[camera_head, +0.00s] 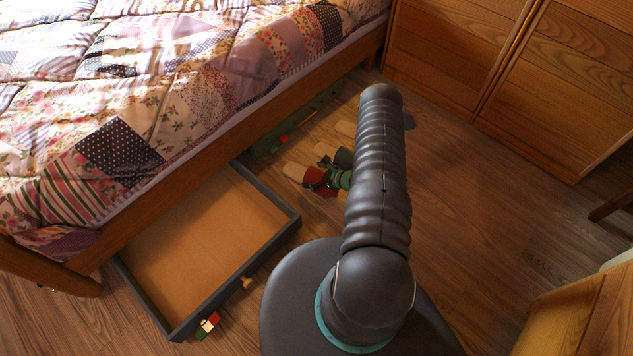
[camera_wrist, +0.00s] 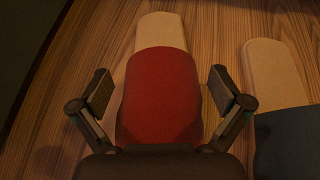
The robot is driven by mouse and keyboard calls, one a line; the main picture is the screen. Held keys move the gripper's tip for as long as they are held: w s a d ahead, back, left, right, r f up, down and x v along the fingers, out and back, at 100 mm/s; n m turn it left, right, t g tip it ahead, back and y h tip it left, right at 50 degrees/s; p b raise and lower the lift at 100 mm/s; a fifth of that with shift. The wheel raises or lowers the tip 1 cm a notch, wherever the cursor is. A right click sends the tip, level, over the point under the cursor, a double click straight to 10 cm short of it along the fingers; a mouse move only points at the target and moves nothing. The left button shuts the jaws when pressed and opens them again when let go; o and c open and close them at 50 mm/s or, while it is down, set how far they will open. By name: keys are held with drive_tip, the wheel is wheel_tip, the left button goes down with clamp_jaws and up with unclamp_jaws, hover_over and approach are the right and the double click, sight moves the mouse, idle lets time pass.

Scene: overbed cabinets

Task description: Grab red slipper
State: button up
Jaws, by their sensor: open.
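The red slipper (camera_wrist: 160,95) lies on the wooden floor in the wrist view, its tan insole (camera_wrist: 160,30) pointing away from me. My gripper (camera_wrist: 160,92) is open, with one finger on each side of the red upper and a visible gap on both sides. In the head view the red slipper (camera_head: 318,176) lies beside the bed, with my gripper (camera_head: 325,183) at it, partly hidden by my arm.
A dark slipper (camera_wrist: 290,140) with a tan insole lies close to the right in the wrist view. An open, empty underbed drawer (camera_head: 205,240) stands to the left in the head view. The bed (camera_head: 160,190) is behind, and wooden cabinets (camera_head: 500,60) stand at the back right.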

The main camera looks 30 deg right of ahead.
drive_tip(key=c, duration=1)
drive_tip(key=shift+r, duration=0.1)
